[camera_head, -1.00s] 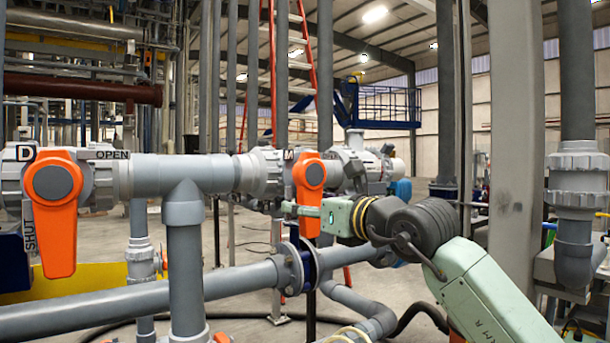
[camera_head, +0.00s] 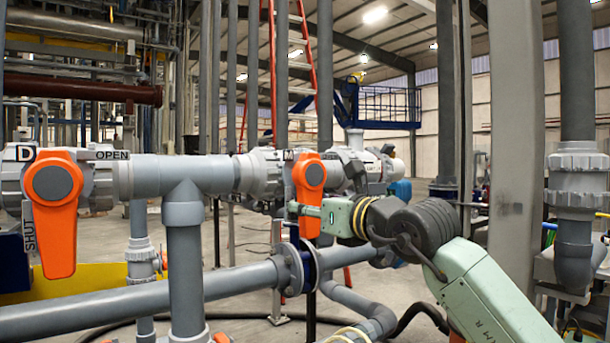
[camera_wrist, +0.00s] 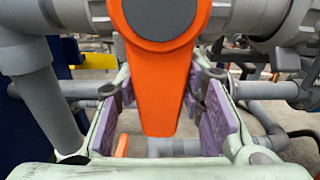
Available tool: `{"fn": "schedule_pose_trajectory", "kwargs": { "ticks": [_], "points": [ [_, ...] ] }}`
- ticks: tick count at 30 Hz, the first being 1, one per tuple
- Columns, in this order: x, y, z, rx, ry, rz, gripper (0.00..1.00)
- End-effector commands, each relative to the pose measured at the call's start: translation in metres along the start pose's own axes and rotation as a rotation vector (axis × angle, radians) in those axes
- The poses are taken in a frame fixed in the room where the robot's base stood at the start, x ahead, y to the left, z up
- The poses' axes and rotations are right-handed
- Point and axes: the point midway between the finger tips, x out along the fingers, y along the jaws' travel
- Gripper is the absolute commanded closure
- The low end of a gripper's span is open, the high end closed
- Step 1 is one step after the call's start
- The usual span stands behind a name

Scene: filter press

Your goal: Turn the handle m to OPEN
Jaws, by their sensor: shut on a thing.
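The orange handle m (camera_head: 309,175) is on a grey valve beside a small M label (camera_head: 288,155) and hangs straight down. My gripper (camera_head: 298,208) has come in from the right at the handle's lower part and is shut on it. In the wrist view the handle (camera_wrist: 158,85) points down between my two purple finger pads (camera_wrist: 168,105), one on each side. The pads' exact contact with the handle is hard to see there. No position label for handle m is readable.
A second orange handle (camera_head: 54,215) at left, marked D (camera_head: 26,154), also hangs down, with OPEN (camera_head: 111,155) and SHUT (camera_head: 30,229) labels. A grey tee pipe (camera_head: 183,215) stands between the handles. A sloping grey pipe (camera_head: 160,300) runs below. A grey column (camera_head: 513,130) stands at right.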

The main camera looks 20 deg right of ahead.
Motion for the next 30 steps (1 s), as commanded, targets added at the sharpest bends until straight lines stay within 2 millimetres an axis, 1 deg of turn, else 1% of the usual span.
{"fn": "schedule_pose_trajectory", "kwargs": {
  "ticks": [4, 12, 17, 24, 30],
  "points": [
    [0.000, -0.002, 0.001, -0.031, 0.001, 0.001, 1.00],
    [0.000, -0.017, 0.004, -0.294, -0.001, -0.001, 0.99],
    [0.000, -0.021, 0.006, -0.367, -0.003, -0.001, 0.99],
    [0.000, -0.034, 0.015, -0.607, -0.004, -0.003, 0.99],
    [0.000, -0.040, 0.019, -0.716, -0.005, -0.005, 0.99]
  ]
}}
